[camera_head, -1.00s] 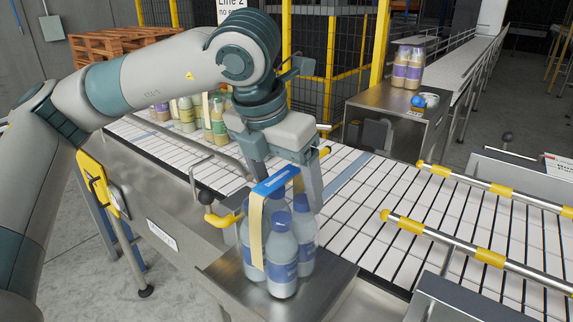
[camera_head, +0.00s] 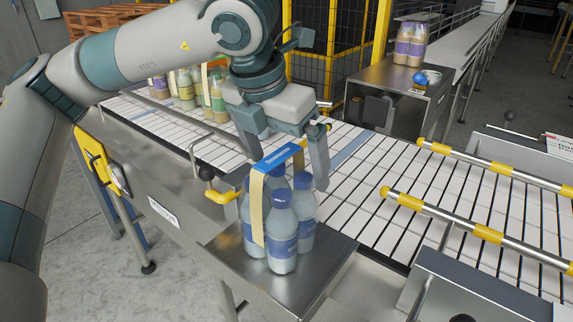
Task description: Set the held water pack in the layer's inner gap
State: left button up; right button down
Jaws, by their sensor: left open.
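The water pack (camera_head: 281,241) is a cluster of clear bottles with blue caps and blue labels, joined by a yellow strap with a blue top band. It stands upright on a small metal side plate (camera_head: 325,262) at the conveyor's near edge. My left gripper (camera_head: 288,163) is over the pack, open, with its fingers pointing down at about the height of the blue band. One finger shows to the right of the band; the other is partly hidden. I cannot tell whether the fingers touch the pack. My right gripper is not in view. No layer with an inner gap is clearly visible.
The slatted conveyor (camera_head: 387,185) runs behind the pack, with yellow-ended guide rails (camera_head: 470,232) at right. Several coloured bottles (camera_head: 187,88) stand at its back left, partly behind my arm.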

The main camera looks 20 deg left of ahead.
pick_arm(q)
jog(key=b+v, duration=0.2)
jog(key=v, duration=0.8)
jog(key=shift+b, duration=0.4)
jog(key=shift+s+a+r, duration=0.1)
jog(key=shift+s+r, duration=0.05)
jog(key=shift+r, duration=0.3)
jog(key=shift+o, duration=0.3)
